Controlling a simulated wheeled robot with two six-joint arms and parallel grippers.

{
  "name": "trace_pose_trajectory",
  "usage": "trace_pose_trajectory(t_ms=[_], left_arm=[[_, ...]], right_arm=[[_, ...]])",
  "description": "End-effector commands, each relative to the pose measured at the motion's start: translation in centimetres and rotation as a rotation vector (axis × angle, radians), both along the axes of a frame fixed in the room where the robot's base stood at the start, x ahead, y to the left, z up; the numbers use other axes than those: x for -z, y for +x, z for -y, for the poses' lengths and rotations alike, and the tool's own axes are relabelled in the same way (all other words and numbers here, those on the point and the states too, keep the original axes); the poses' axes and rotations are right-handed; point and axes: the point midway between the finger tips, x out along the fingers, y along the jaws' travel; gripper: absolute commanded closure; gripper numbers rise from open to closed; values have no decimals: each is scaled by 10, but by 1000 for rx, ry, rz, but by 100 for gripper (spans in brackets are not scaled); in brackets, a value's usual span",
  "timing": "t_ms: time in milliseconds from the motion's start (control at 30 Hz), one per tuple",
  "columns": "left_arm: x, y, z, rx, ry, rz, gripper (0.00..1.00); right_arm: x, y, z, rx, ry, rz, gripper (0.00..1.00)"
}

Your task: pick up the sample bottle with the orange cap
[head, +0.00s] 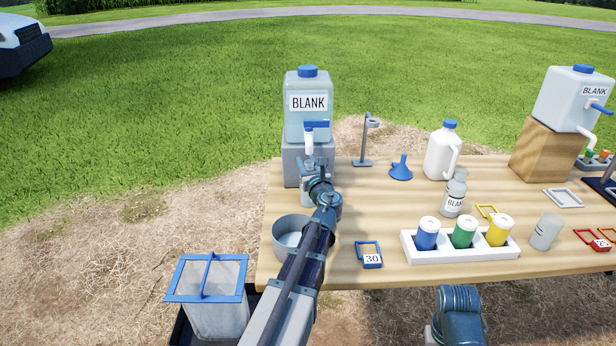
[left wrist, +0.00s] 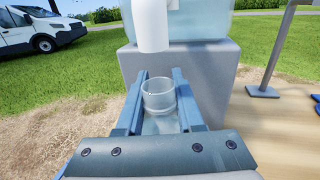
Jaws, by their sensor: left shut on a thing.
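My left gripper (left wrist: 161,88) is shut on a clear, open-topped bottle (left wrist: 160,102) in the left wrist view. The bottle is upright between the two fingers, and no cap is on it. It is just below and in front of a white spout (left wrist: 151,25). In the head view the left gripper (head: 311,172) is at the front of the left BLANK container (head: 307,122), and the arm partly hides the bottle. I see no bottle that is clearly capped in orange; tiny orange and green tops (head: 596,154) at the far right are too small to tell.
The wooden table (head: 390,205) holds a grey block (head: 293,165), a metal bowl (head: 291,232), a blue funnel (head: 401,168), a white jug (head: 441,150), and a white rack (head: 455,253) of coloured-label bottles. A blue-rimmed bin (head: 215,300) stands left of the table.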

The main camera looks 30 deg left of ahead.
Motion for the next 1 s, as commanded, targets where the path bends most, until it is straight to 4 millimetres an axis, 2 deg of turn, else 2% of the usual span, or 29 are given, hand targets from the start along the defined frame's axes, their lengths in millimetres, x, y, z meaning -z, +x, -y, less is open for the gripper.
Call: trace_pose_trajectory(t_ms=[167, 467, 533, 1000], left_arm=[[-7, 0, 0, 1, -3, 1, 100], [-42, 0, 0, 0, -1, 1, 100], [-35, -12, -12, -4, -1, 1, 100], [-35, -85, -97, -5, 0, 0, 100]], right_arm=[[-7, 0, 0, 0, 0, 0, 50], [-42, 0, 0, 0, 0, 0, 50], [-35, 0, 0, 0, 0, 0, 50], [-35, 0, 0, 0, 0, 0, 50]])
